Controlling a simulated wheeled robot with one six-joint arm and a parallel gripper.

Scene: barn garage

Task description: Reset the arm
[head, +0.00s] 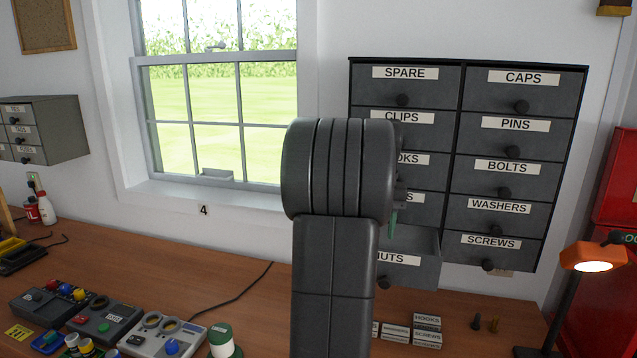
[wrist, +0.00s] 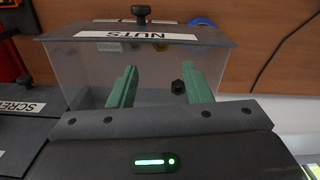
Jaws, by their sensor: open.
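My gripper (wrist: 159,68) is open, its two green fingers apart with nothing between their tips. In the wrist view the fingers reach over or into the pulled-out NUTS drawer (wrist: 85,75). A small dark nut (wrist: 178,87) shows in the drawer, close to the right finger. I cannot tell whether the finger touches it. In the head view my arm stands upright in the middle and hides most of the gripper; one green finger (head: 393,222) shows just above the open NUTS drawer (head: 410,270).
The dark drawer cabinet (head: 455,147) hangs on the wall, with its other visible drawers shut. Below is a wooden bench (head: 255,310) with control boxes (head: 165,333) at left, small labelled boxes (head: 427,330) and an orange lamp (head: 590,256) at right. A window (head: 215,110) is behind.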

